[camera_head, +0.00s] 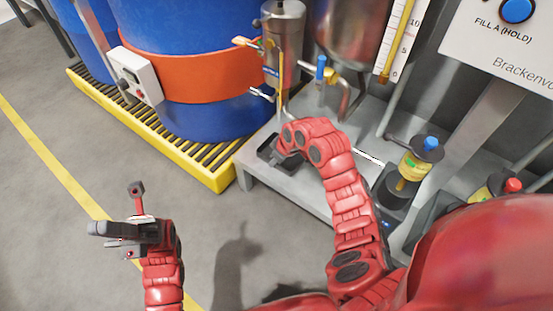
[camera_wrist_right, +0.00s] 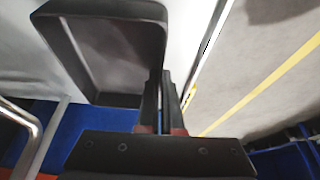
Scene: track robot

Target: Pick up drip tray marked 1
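The drip tray is a dark, shallow, open box (camera_wrist_right: 112,50) that fills the upper left of the right wrist view. No number shows on it. In the head view its dark edge (camera_head: 265,157) shows at the left end of the grey platform, beside my right arm. My right gripper (camera_wrist_right: 162,100) has its two fingers close together at the tray's corner, with the side wall between them; it looks shut on that wall. In the head view my arm hides these fingers. My left gripper (camera_head: 108,235) is over bare floor at lower left, with nothing seen in it; its finger gap is unclear.
Blue drums (camera_head: 205,60) with an orange band stand on a yellow spill pallet (camera_head: 205,174) left of the grey platform (camera_head: 300,188). A steel filter and valves (camera_head: 322,70) hang above the tray. Yellow-collared fixtures (camera_head: 411,165) stand to the right. The left floor is clear.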

